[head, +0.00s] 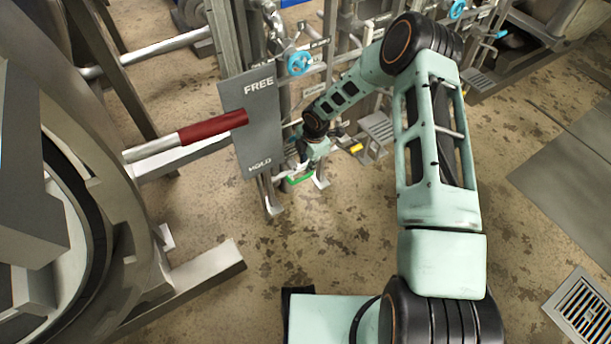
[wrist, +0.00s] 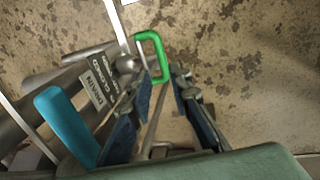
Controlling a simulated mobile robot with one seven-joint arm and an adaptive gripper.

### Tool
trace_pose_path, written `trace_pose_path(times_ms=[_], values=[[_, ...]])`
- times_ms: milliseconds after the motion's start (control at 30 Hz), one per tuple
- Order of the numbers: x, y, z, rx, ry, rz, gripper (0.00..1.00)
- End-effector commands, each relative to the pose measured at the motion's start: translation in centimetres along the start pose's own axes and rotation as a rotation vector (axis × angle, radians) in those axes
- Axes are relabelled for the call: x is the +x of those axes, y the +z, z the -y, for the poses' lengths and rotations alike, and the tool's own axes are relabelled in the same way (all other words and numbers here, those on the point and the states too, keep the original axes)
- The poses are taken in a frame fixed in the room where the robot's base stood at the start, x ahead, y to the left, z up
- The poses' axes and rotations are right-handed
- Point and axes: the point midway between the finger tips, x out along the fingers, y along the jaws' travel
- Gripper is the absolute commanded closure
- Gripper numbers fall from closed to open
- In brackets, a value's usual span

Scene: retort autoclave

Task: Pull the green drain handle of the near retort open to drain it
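The green drain handle (wrist: 161,52) is a rounded loop beyond my fingertips in the wrist view. A plate lettered "DRAIN" and "CLOSED" (wrist: 98,88) is beside it. In the head view the handle (head: 299,180) shows low down, just below my gripper (head: 312,158). In the wrist view my gripper (wrist: 164,82) is open, with blue pads apart. The near end of the loop appears between the fingertips, but I cannot tell whether they touch it. Nothing is held.
A grey "FREE/HOLD" plate (head: 254,118) and a red-gripped lever (head: 212,127) stand left of my gripper. Blue valve wheels (head: 300,63) and pipes are behind. A teal part (wrist: 67,124) lies close left of my fingers. Floor right of the handle is clear.

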Motion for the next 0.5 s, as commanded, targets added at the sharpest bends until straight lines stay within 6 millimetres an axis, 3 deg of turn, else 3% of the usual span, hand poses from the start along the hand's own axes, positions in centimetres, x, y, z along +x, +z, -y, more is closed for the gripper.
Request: trace_pose_path(times_ms=[300, 500], values=[[6.4, 0.0, 0.2, 0.005, -0.003, 0.000, 0.81], [8.9, 0.0, 0.2, 0.005, -0.003, 0.001, 0.81]])
